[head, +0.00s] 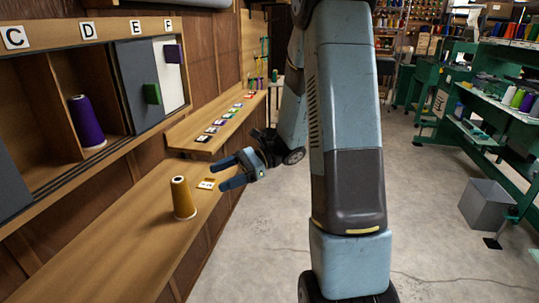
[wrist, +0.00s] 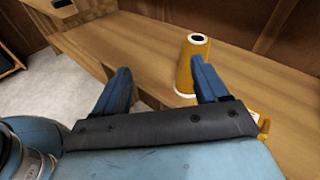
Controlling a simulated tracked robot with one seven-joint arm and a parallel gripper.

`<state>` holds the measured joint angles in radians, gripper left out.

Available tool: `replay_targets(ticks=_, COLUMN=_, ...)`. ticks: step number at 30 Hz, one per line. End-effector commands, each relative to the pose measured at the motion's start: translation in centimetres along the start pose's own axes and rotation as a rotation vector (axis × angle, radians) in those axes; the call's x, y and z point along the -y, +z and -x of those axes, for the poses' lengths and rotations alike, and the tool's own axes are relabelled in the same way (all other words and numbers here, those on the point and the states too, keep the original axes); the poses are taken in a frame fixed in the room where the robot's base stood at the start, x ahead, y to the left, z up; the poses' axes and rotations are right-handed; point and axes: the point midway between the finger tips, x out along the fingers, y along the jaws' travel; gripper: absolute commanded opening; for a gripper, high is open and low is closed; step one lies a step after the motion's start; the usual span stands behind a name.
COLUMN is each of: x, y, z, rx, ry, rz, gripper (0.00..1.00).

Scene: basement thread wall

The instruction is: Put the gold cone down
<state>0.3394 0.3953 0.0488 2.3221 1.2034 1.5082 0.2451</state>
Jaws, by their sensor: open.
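The gold cone (head: 182,198) stands upright on the wooden bench (head: 130,234) below the cabinet. My gripper (head: 226,172) is to the right of the cone in the head view, open, with its fingers pointing left. In the wrist view the gold cone (wrist: 190,62) stands on the bench just past the right finger, which covers part of its lower side. The cone is not between the fingers of my gripper (wrist: 162,80). I cannot tell whether the finger touches it.
A cabinet with lettered openings holds a purple cone (head: 86,122). A farther shelf (head: 195,139) carries a row of coloured cards. A grey bin (head: 487,205) stands on the floor at right.

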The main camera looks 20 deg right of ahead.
Motion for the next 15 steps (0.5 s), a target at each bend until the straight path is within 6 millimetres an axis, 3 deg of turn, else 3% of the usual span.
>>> replay_targets(ticks=6, x=-3.8, y=3.6, z=-0.7, rx=-0.184, ry=0.169, rz=0.199, gripper=0.73)
replay_targets(ticks=15, x=-8.5, y=7.0, z=-0.1, rx=-0.441, ry=0.374, rz=0.479, gripper=0.73)
